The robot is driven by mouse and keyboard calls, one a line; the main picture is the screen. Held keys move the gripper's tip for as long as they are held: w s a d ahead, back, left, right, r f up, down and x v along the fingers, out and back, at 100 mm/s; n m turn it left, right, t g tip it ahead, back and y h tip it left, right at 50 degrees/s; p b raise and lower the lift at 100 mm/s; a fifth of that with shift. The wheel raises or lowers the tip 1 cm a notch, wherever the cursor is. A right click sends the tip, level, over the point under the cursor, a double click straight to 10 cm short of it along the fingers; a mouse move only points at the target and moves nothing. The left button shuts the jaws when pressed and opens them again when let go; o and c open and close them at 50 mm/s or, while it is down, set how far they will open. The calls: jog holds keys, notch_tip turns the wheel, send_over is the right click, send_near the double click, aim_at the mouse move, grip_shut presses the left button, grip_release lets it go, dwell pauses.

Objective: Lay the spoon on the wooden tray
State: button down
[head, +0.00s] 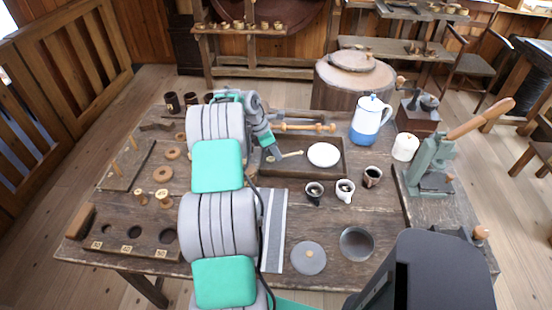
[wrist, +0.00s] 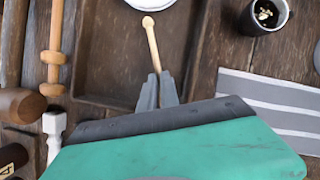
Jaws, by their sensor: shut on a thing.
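The spoon is a thin pale wooden piece (wrist: 152,42) with a small rounded end, and it also shows in the head view (head: 292,155). My gripper (wrist: 157,88) is shut on its near end, with the rounded end pointing away from the fingers. In the head view my gripper (head: 273,153) is at the left part of the dark wooden tray (head: 300,175). The spoon shows over the tray's floor (wrist: 108,52) in the wrist view; I cannot tell whether it touches the floor. My arm hides part of the tray's left side.
A white plate (head: 324,155) is in the tray's right part, close to the spoon's rounded end. Several small cups (head: 345,190) stand in front of the tray. A turned wooden rod (head: 305,127) lies behind it, and a blue-white jug (head: 369,120) stands behind right.

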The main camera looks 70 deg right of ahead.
jog(key=shift+f, duration=1.45)
jog(key=c, duration=1.6)
grip_release()
jog(key=shift+f, duration=0.15)
